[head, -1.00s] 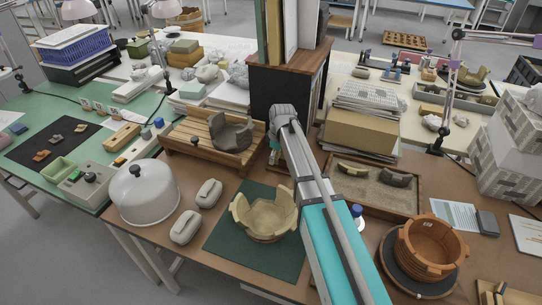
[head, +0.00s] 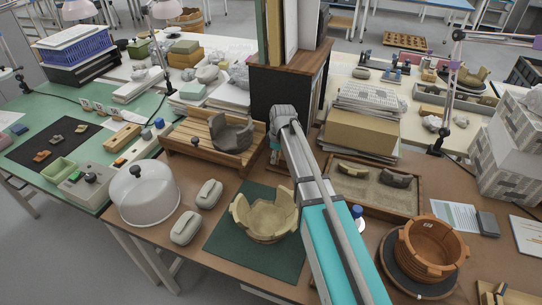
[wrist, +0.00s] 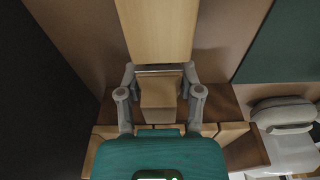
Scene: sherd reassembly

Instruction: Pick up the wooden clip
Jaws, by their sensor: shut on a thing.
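In the wrist view my gripper (wrist: 159,74) is shut on a pale wooden piece, which I take to be the wooden clip (wrist: 156,30). It reaches from between the fingertips to the top edge of the picture. A smaller wooden block face (wrist: 158,92) shows between the fingers; I cannot tell whether it belongs to the clip.
A slatted wooden rack (head: 180,148) holds a dark grey sherd (head: 232,135). A tan broken bowl (head: 265,218) sits on a green mat (head: 225,240). A sand tray (head: 365,201) is right of my arm. A dark cabinet (head: 275,95) stands behind.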

